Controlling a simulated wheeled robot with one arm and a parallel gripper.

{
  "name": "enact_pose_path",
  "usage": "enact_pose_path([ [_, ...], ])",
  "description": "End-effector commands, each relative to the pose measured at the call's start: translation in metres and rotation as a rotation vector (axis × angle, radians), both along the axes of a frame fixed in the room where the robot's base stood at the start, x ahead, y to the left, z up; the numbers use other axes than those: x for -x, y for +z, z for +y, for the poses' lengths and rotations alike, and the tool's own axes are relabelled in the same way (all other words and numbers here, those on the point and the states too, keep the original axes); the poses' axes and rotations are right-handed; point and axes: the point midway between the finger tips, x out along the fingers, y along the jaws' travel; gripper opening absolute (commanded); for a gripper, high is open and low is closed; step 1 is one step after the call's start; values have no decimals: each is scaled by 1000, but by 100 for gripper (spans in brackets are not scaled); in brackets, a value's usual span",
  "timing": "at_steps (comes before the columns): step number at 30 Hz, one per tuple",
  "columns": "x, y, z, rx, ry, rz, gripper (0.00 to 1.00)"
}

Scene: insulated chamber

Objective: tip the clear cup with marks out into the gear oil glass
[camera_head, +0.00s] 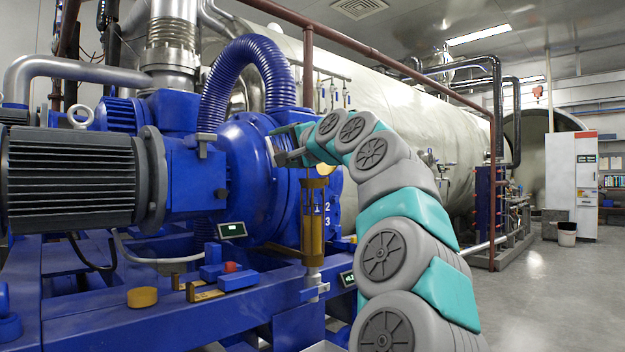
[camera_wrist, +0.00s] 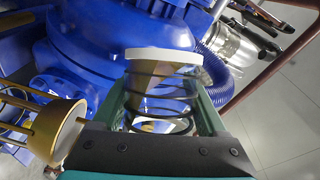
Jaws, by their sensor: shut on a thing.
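My gripper (camera_wrist: 163,108) is shut on the clear cup with dark ring marks (camera_wrist: 165,82), one green finger on each side of it. The cup has a white rim, and something amber shows in or through it. In the head view my gripper (camera_head: 284,146) is above and slightly left of a tall brass-framed glass (camera_head: 313,222), which looks like the gear oil glass. In the wrist view its pale, funnel-like top (camera_wrist: 58,135) is to the left of the cup, apart from it. The cup is small and partly hidden in the head view; its exact tilt is unclear.
The big blue pump (camera_head: 240,180) is close behind my gripper, with a ribbed blue hose (camera_head: 235,65) above. A grey motor (camera_head: 70,180) is at left. A yellow round cap (camera_head: 142,297) and small blocks lie on the blue frame. Open floor (camera_head: 560,290) is at right.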

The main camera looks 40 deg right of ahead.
Motion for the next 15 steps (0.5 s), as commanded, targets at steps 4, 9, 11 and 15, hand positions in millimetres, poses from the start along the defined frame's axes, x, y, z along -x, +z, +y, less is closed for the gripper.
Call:
enact_pose_path([
  [4,0,1,-1,-9,0,-5,14],
  [9,1,1,-1,-19,1,-10,14],
  [11,1,1,-2,-22,0,-11,14],
  [15,1,2,-2,-31,0,-16,14],
])
